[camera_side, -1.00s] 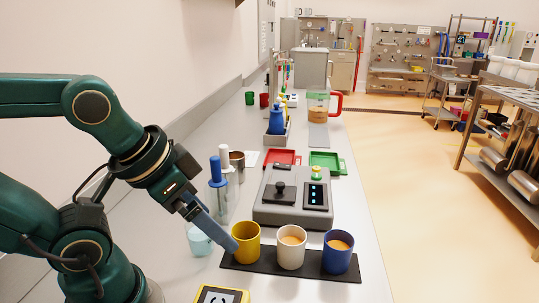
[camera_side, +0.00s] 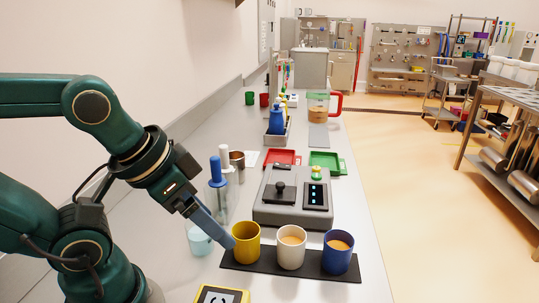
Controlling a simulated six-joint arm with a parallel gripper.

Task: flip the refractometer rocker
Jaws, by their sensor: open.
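A grey boxy instrument (camera_side: 292,215) stands on the bench, with a black knob (camera_side: 281,190) on top at left and a dark panel with lit blue marks (camera_side: 316,195) at right. It looks like the refractometer; I cannot make out which part is the rocker. A small green and yellow part (camera_side: 317,173) sits at its back right. My gripper (camera_side: 230,243) is open and points down beside the left side of the yellow cup (camera_side: 246,243), in front and left of the instrument. I cannot tell whether it touches the cup.
A white cup (camera_side: 291,247) and a blue cup (camera_side: 339,251) with tan contents stand on a black mat (camera_side: 262,268). Blue- and white-topped tools (camera_side: 217,175) stand behind my gripper. Red (camera_side: 281,158) and green trays (camera_side: 327,161) lie behind the instrument.

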